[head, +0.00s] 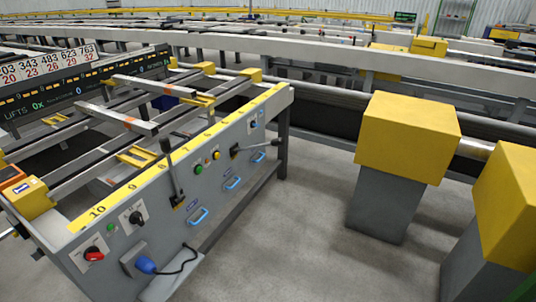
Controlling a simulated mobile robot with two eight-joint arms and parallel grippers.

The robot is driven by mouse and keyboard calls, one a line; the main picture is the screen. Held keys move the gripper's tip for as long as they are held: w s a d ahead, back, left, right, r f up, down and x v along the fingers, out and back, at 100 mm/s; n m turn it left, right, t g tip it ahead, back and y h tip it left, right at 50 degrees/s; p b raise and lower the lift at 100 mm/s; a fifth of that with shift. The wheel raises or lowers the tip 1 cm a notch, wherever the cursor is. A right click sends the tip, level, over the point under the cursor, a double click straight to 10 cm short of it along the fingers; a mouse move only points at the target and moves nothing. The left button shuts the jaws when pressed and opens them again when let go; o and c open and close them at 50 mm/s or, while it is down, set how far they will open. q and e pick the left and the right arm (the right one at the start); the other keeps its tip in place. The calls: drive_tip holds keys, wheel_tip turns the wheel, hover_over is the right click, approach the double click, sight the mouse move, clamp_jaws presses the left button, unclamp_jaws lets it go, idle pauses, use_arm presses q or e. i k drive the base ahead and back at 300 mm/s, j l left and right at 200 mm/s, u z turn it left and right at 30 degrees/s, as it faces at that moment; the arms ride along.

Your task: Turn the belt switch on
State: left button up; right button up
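A grey control panel (222,185) with a yellow numbered strip along its top edge runs along the side of the runout table. Near its front end are a red rotary switch (94,254) and a black rotary knob (137,217) on a light plate. A smaller dark switch (253,125) sits near the far end. The labels are too small to read, so I cannot tell which one is the belt switch or its setting. Neither of my grippers is in view.
The panel also carries a long upright lever (172,170), a second lever (250,148), a green button (198,170), a yellow button (216,155) and a blue plug (146,265). A yellow-topped post (408,135) stands right. Grey floor (300,235) lies clear between.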

sight(92, 253)
drive_tip(key=u, duration=1.45)
